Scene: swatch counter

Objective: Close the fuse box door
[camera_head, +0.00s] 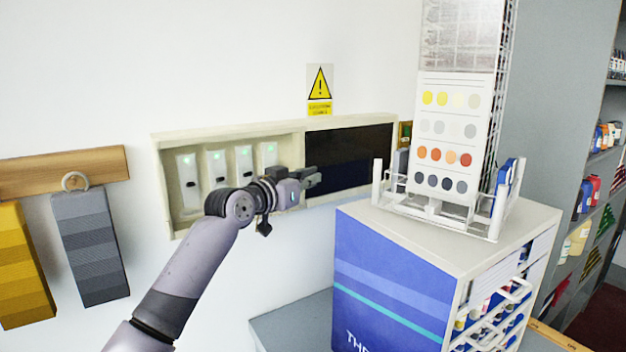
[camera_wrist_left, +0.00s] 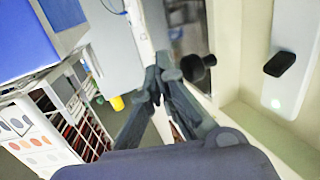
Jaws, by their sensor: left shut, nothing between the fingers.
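The fuse box (camera_head: 225,137) is a long cream frame on the white wall. Its left part is open and shows several white switches (camera_head: 218,165) with green lights. A dark panel, seemingly the door (camera_head: 350,158), covers its right part. My left gripper (camera_head: 312,178) is shut and empty, in front of the dark panel's left end. In the left wrist view the shut fingers (camera_wrist_left: 163,82) are beside a black knob (camera_wrist_left: 198,68); I cannot tell whether they touch it. My forearm and gripper hide part of the box's lower edge. My right gripper is not in view.
A blue and white cabinet (camera_head: 390,270) with a swatch rack (camera_head: 440,200) on top stands close at the right. Yellow (camera_head: 22,270) and grey (camera_head: 90,245) swatches hang from a wooden rail (camera_head: 60,170) at the left. A warning sign (camera_head: 320,88) is above the box.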

